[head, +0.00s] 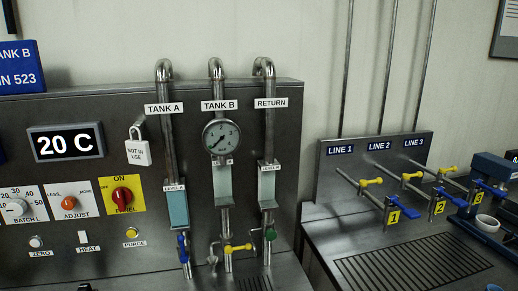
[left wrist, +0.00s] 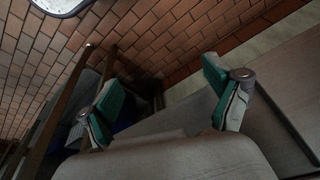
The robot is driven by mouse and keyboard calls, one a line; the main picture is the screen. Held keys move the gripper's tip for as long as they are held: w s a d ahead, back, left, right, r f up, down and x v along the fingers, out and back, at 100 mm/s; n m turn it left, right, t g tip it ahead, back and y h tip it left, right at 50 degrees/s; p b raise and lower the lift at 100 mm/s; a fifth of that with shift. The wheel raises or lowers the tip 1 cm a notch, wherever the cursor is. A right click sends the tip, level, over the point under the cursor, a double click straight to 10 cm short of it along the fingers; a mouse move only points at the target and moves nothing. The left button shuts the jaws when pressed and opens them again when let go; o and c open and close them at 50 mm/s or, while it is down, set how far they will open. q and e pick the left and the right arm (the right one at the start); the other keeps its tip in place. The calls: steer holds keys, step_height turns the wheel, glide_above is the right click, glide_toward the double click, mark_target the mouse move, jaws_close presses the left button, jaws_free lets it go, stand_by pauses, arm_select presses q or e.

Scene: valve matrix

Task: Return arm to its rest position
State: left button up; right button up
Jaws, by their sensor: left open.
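My left gripper (left wrist: 160,80) shows in the left wrist view. Its two green-padded fingers stand wide apart with nothing between them. Behind it are a brick wall (left wrist: 165,35) and dark furniture-like shapes I cannot identify. Neither arm shows in the head view, so the arm's full pose is hidden. My right gripper is in neither view.
In the head view a control panel (head: 105,185) carries pipes, a gauge (head: 221,137), a red knob (head: 122,196) and coloured valves. To the right a steel counter (head: 345,232) with a drain grate (head: 410,273) holds LINE 1 to 3 taps.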

arm_select(q)
steer(key=s+f+g, duration=0.1)
steer(key=s+f, duration=0.2)
steer(key=f, duration=0.6)
steer(key=s+f, duration=0.3)
steer(key=f, duration=0.6)
steer(key=s+a+f+g, duration=0.1)
steer(key=s+a+f, duration=0.2)
steer(key=s+f, duration=0.8)
steer(key=s, duration=0.2)
steer(key=shift+s+a+f, duration=0.15)
steer(key=shift+s+f, duration=0.2)
steer(key=shift+s, duration=0.05)
